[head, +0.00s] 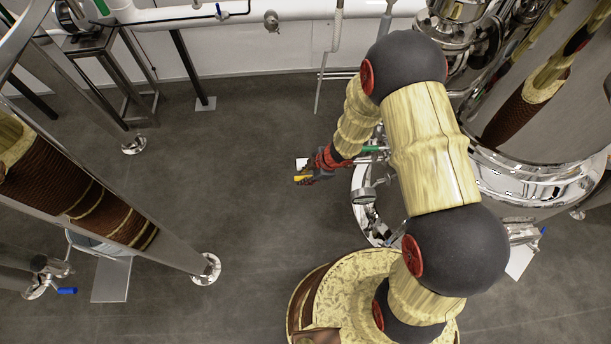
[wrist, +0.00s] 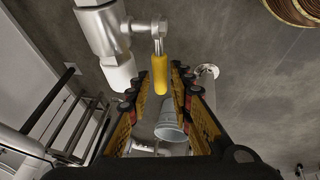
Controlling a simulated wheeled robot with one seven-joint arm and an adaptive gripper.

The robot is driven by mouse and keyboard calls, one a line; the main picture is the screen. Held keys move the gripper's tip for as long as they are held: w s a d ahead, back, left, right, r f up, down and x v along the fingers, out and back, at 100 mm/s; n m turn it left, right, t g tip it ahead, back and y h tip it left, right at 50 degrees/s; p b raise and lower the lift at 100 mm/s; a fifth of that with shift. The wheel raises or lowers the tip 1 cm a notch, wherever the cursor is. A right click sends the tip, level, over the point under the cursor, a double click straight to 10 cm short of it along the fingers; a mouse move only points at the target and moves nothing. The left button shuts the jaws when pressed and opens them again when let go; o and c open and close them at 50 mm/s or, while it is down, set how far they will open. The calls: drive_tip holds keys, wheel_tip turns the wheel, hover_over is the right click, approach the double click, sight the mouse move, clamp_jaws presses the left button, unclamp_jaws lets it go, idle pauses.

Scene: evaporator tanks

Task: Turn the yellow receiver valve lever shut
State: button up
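The yellow receiver valve lever (wrist: 159,74) is a short yellow sleeve on a metal arm, joined to a silver valve body (wrist: 101,30) in the wrist view. My gripper (wrist: 160,82) is open, with one finger on each side of the lever's yellow end. Narrow gaps seem to show on both sides; contact cannot be made out. In the head view my gripper (head: 318,168) is at mid-picture, with the yellow lever (head: 303,178) at its left tip. The valve body is mostly hidden there by my gripper.
Large steel tanks (head: 540,110) stand at the right. A steel leg (head: 165,225) crosses at the left. The floor (head: 235,150) left of the gripper is clear.

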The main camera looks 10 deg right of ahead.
drive_tip(key=shift+c, duration=1.2)
clamp_jaws()
